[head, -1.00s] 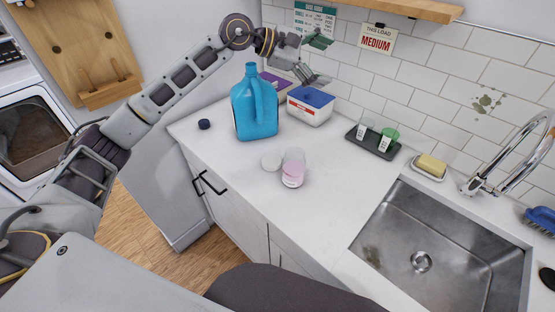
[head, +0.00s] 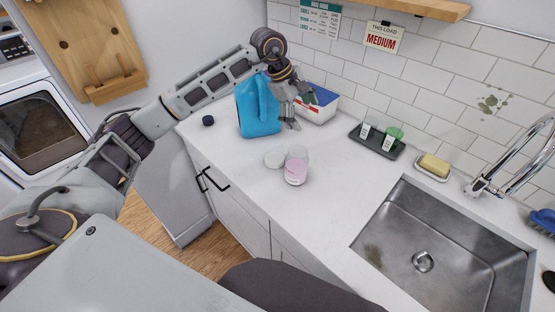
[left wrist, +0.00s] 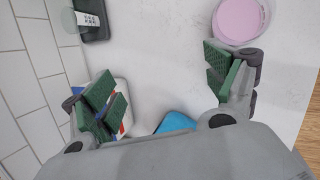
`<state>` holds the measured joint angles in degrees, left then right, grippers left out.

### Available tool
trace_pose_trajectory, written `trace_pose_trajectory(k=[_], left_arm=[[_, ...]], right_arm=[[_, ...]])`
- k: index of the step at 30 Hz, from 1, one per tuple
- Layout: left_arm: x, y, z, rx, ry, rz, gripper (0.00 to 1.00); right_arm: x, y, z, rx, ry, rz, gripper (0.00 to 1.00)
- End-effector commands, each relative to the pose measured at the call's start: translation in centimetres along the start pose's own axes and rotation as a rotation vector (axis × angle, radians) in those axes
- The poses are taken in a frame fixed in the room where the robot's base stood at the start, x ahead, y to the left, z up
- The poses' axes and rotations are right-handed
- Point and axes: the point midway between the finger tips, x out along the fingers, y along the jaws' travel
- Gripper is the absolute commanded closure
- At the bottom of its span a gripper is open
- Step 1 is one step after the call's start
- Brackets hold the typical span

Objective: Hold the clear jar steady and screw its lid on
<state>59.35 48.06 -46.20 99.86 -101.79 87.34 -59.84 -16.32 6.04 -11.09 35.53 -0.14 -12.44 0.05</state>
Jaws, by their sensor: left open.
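The clear jar (head: 296,170), with pink contents, stands upright and uncovered on the white counter. Its round pink top shows at the upper right of the left wrist view (left wrist: 239,18). My left gripper (head: 288,117) is above the counter, beyond the jar and beside the blue jug. In the left wrist view its green-padded fingers (left wrist: 165,88) are wide apart with nothing between them. My right gripper is not in view.
The blue jug (head: 257,112) and a white tub (head: 320,106) stand close to my left gripper. A dark tray (head: 376,140) with cups lies at the wall. The sink (head: 440,240) is at right. The counter around the jar is mostly clear.

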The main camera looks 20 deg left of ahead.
Motion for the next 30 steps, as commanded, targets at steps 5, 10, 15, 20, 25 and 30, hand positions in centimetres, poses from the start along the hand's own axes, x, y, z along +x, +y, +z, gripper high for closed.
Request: trace_pose_trajectory(k=[5,10,15,20,25,30], left_arm=[[-0.1,-1.6,-2.3,-0.012,0.094,-0.075,0.14],[-0.6,-3.2,-4.1,-0.025,0.177,-0.149,0.14],[-1.2,-4.9,-5.6,-0.037,0.249,-0.224,0.14],[-1.8,-6.1,-6.3,-0.046,0.290,-0.282,0.14],[-2.1,-6.8,-6.7,-0.052,0.309,-0.314,0.14],[-2.1,-6.9,-6.7,-0.057,0.311,-0.317,0.14]], right_arm=[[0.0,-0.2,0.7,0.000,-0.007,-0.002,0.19],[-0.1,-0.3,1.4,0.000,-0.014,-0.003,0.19],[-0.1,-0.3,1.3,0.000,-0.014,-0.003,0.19],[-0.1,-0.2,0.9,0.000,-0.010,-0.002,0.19],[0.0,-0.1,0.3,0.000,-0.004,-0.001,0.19],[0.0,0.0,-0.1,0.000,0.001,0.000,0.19]])
